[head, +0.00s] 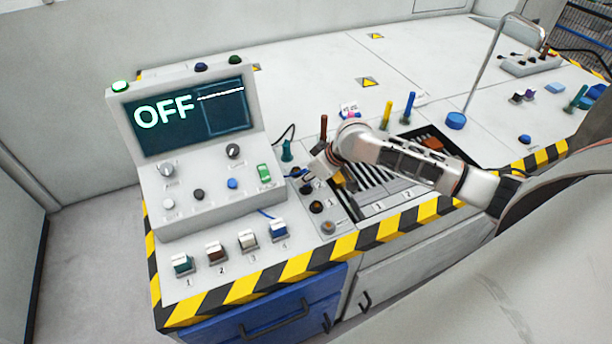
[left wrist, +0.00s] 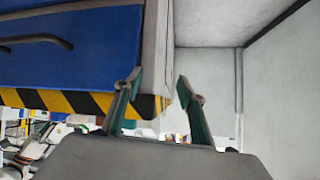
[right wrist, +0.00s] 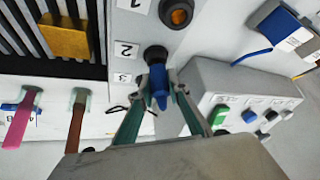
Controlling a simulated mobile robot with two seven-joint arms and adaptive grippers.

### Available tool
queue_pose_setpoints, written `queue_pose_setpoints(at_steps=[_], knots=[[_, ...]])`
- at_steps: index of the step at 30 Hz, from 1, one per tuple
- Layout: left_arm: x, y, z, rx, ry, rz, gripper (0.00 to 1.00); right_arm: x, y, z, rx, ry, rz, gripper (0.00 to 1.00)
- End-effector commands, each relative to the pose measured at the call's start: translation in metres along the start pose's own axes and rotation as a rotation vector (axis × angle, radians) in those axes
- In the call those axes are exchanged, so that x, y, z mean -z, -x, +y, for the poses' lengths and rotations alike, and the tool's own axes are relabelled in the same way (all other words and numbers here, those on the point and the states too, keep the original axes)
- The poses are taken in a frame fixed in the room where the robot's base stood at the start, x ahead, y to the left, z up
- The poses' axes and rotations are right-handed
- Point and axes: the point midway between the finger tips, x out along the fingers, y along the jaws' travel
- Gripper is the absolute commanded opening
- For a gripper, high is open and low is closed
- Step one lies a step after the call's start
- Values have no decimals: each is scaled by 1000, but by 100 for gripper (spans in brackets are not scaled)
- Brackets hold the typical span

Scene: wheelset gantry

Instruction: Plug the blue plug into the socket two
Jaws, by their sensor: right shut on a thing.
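In the right wrist view, my right gripper (right wrist: 163,82) is shut on the blue plug (right wrist: 159,98). The plug's end meets a dark round socket (right wrist: 156,54) beside the label 2. I cannot tell how deep the plug sits in it. In the head view, my right gripper (head: 306,178) reaches down at the socket strip right of the control console, and mostly hides the plug. An orange-centred socket (right wrist: 178,12) is beside it. My left gripper (left wrist: 158,78) is open and empty, near the yellow-black edge of the bench, and outside the head view.
The console (head: 196,150) reads OFF and stands left of the sockets. Several numbered switches (head: 216,252) line the front. A slotted grate (head: 375,185) with a yellow block (right wrist: 65,38) lies to the right. Coloured handles, such as a yellow one (head: 387,114), stand behind.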

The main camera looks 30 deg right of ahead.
Motion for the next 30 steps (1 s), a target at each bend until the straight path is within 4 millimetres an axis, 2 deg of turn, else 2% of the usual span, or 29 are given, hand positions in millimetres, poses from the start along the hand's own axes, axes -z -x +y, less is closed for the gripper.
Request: queue_pose_setpoints(at_steps=[10, 11, 12, 13, 24, 30], knots=[[-2, -2, 0, 0, 0, 0, 40, -4, -7, 0, -1, 0, 0, 0], [-2, -2, 0, 0, 0, 0, 40, -4, -7, 0, -1, 0, 0, 22], [-2, -2, 0, 0, 0, 0, 40, -4, -6, 0, -1, 0, 1, 32], [-2, -2, 0, 1, 0, 0, 40, -4, -6, 0, -1, 0, 1, 36], [-3, -1, 1, -1, 1, -3, 40, -4, -4, 0, -1, 1, 0, 36], [-2, -1, 1, 0, 0, -1, 40, -4, 20, 1, -3, 4, 0, 36]])
